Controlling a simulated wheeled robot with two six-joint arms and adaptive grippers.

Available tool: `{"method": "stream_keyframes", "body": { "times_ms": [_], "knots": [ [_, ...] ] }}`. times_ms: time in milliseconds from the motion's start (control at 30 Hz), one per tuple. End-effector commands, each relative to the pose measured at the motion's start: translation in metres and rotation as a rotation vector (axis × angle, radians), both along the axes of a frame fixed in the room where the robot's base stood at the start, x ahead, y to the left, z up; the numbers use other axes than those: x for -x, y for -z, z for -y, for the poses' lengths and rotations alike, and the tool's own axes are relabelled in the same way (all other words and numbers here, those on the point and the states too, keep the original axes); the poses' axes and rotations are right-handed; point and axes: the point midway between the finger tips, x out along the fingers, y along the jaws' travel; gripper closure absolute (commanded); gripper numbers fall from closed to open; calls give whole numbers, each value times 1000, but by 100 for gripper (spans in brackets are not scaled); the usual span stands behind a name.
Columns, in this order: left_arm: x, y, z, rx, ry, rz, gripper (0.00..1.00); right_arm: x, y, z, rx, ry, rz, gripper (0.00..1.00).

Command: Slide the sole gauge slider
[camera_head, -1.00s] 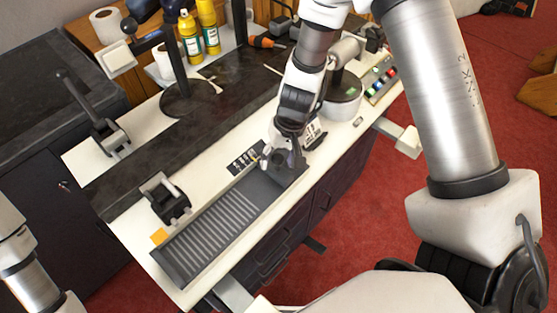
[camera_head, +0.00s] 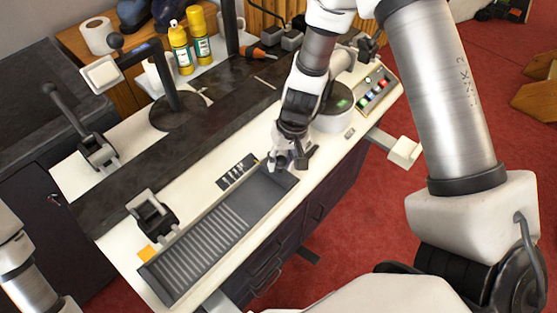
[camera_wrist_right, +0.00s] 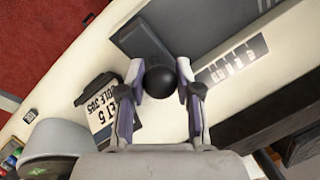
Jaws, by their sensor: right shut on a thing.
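The sole gauge is a long dark grey tray (camera_head: 265,193) on the white bench top, ribbed at its lower left part and smooth at its right end. My right gripper (camera_head: 284,162) is at the tray's far right end. In the right wrist view, my right gripper (camera_wrist_right: 161,85) is shut on a round black knob (camera_wrist_right: 158,80), with one finger on each side.
A marked scale strip (camera_head: 237,171) lies beside the tray. A card reading SET 5 (camera_wrist_right: 118,108) stands close to my right fingers. A white round machine (camera_head: 333,112) and a coloured button panel (camera_head: 378,92) are to the right. A black clamp-like tool (camera_head: 153,215) stands behind the ribbed part.

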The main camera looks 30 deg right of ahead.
Motion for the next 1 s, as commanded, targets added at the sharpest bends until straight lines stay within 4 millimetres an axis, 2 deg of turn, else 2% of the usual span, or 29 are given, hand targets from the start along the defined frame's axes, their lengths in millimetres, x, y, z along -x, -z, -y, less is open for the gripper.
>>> {"method": "stream_keyframes", "body": {
  "times_ms": [67,100,133,433,567,667,900,1000],
  "knots": [
    [0,0,0,0,2,0,43,-3,-1,1,2,3,8,100],
    [0,0,0,0,1,0,43,-3,-1,1,2,2,7,52],
    [0,0,0,0,1,0,43,-3,-1,1,2,2,7,42],
    [0,0,0,0,1,1,43,-1,-1,0,0,2,4,41],
    [0,0,0,0,1,1,43,-1,-9,1,-3,2,6,41],
    [0,0,0,0,1,1,43,-1,-23,4,-2,1,7,41],
    [0,0,0,0,1,1,43,1,-83,17,-3,4,11,41],
    [0,0,0,0,1,1,43,3,-103,21,-2,4,9,41]
  ]
}}
